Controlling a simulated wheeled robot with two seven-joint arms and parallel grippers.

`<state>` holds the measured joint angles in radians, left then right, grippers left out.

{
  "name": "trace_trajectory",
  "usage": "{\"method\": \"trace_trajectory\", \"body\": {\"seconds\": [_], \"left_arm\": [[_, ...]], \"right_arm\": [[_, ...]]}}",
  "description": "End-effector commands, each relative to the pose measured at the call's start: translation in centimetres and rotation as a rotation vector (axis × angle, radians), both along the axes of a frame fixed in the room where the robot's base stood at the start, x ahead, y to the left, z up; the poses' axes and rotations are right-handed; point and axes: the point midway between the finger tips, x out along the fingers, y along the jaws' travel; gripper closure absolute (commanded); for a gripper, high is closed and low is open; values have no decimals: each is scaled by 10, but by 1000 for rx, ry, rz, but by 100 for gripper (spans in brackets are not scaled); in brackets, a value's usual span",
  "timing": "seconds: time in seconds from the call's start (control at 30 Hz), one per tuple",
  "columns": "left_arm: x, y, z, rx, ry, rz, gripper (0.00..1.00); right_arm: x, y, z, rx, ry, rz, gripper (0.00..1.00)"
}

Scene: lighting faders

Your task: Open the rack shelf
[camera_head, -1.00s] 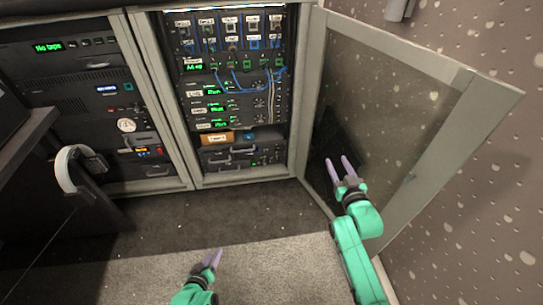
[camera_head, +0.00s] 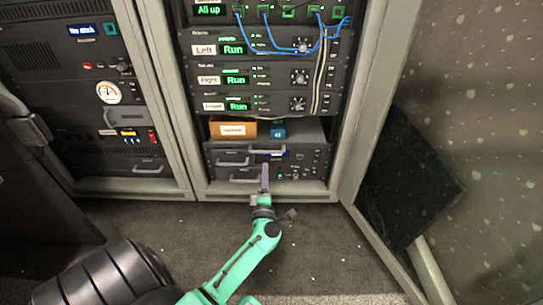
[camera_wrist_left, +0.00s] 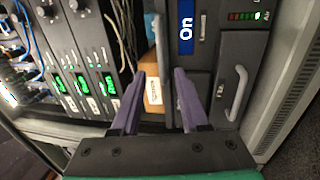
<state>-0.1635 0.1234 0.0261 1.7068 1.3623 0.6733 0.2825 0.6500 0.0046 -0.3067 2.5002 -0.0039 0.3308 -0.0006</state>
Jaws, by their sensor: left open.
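The rack shelf (camera_head: 310,137) is a dark unit low in the right-hand rack, with a box and a blue item on it. I cannot tell any contact. My right gripper is out of view.
An orange-brown box (camera_head: 232,130) and a blue item (camera_head: 278,129) sit above the shelf front. The glazed rack door (camera_head: 385,120) stands open at right. Another rack (camera_head: 80,100) stands at left. Dark carpet (camera_head: 180,235) in front is clear.

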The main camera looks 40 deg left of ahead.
Motion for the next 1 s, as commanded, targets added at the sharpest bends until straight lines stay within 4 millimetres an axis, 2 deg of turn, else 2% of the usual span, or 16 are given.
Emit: {"method": "trace_trajectory", "body": {"seconds": [0.03,0.2,0.33,0.5,0.7,0.73,0.8,0.83,1.0], "left_arm": [[12,9,0,3,-5,1,56],[47,37,7,4,-3,1,56],[68,52,12,4,-1,-1,56],[79,60,17,3,1,0,56],[79,60,18,2,2,0,56],[79,60,18,2,2,0,63],[79,60,18,3,2,-1,90],[79,60,18,2,3,-1,100],[79,60,18,3,3,-1,100]], "right_arm": [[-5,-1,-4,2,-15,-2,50],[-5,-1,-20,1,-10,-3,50],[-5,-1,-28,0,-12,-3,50],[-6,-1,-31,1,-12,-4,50],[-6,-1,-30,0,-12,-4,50],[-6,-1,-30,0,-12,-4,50],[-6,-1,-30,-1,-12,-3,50],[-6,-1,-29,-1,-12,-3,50],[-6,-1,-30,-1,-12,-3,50]]}}
